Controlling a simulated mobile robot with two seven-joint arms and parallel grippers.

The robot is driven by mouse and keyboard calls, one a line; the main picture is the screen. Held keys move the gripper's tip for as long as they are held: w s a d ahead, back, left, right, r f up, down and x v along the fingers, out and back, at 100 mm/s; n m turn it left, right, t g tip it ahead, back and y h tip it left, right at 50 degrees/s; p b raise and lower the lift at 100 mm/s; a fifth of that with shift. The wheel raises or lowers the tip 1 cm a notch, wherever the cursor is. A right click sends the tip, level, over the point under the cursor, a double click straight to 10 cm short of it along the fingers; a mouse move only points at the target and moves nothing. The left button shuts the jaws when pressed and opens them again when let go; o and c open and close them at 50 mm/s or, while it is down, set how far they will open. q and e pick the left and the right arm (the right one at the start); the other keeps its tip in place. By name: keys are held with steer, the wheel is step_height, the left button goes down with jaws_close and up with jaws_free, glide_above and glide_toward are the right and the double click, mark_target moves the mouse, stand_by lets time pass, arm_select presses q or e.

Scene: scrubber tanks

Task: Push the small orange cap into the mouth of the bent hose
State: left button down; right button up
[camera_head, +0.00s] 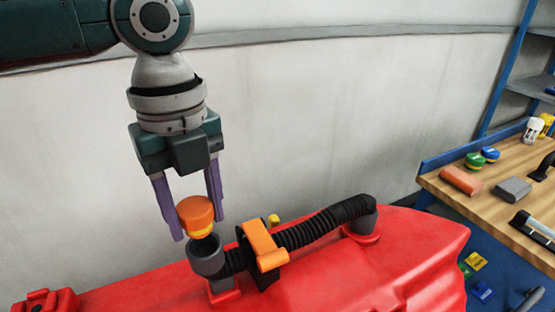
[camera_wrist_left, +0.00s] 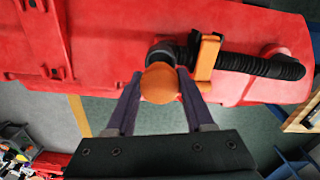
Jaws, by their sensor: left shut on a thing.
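The small orange cap (camera_head: 196,212) is held between the purple fingers of my left gripper (camera_head: 197,220), which is shut on it. The cap's underside shows a yellow band and a dark lower part, close above the grey hose mouth (camera_head: 207,257). I cannot tell whether the dark part touches the mouth. In the left wrist view the cap (camera_wrist_left: 160,83) sits between the fingertips (camera_wrist_left: 158,95) and hides most of the mouth. The black bent hose (camera_head: 310,230) runs right from the mouth through an orange clamp (camera_head: 262,245). My right gripper is in neither view.
The hose lies on a red tank (camera_head: 390,262). At the right a wooden bench (camera_head: 490,210) with a blue edge carries an orange block (camera_head: 460,180), green and blue caps (camera_head: 481,157) and other small items. A pale wall stands behind.

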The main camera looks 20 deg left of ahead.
arm_select(q)
steer(key=shift+f, duration=0.2)
steer(key=shift+f, duration=0.5)
steer(key=shift+f, duration=0.1)
steer(key=shift+f+b, duration=0.35)
steer(key=shift+f, duration=0.25)
steer(key=shift+f, duration=0.1)
stand_by(0.3)
